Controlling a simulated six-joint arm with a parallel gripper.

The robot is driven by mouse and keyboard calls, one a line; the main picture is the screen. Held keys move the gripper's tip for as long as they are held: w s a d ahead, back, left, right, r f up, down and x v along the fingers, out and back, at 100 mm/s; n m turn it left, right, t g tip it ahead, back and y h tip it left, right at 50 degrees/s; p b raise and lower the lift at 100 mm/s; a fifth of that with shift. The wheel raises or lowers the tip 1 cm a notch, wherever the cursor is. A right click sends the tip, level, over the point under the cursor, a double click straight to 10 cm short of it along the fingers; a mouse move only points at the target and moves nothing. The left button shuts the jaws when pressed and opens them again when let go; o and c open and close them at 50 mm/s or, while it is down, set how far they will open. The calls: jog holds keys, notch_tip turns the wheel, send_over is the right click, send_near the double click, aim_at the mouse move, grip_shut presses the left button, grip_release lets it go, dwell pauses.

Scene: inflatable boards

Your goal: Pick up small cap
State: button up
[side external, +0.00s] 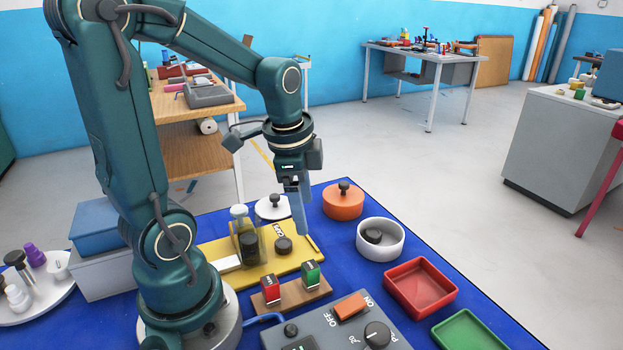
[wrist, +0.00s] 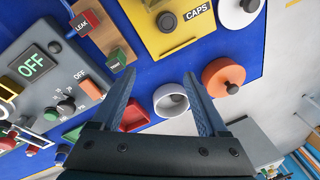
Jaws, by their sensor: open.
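A small dark round cap (side external: 283,245) sits on the yellow board marked CAPS (side external: 222,247). In the wrist view this cap (wrist: 167,21) is at the top, beyond my fingertips. My gripper (side external: 301,222) points down near the right end of the yellow board, just right of the cap. In the wrist view my gripper (wrist: 160,76) is open, its two fingers wide apart with nothing held. The white bowl (wrist: 170,101) shows between the fingers.
A clear jar (side external: 246,242) stands on the board left of the cap. An orange lid (side external: 343,203) and a white lid (side external: 273,207) with dark knobs lie behind. Red tray (side external: 419,288), green tray (side external: 468,331) and a grey control box (side external: 335,330) are in front.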

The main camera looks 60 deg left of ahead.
jog(key=n+g, duration=0.2)
send_over(284, 243)
jog(key=shift+h, duration=0.4)
jog(key=f, duration=0.4)
jog(key=shift+w+d, duration=0.1)
jog(key=shift+w, duration=0.15)
jog(key=shift+s+f, duration=0.2)
jog(key=shift+f, duration=0.1)
jog(key=shift+a+f, duration=0.2)
jog(key=shift+f, duration=2.3)
grip_shut()
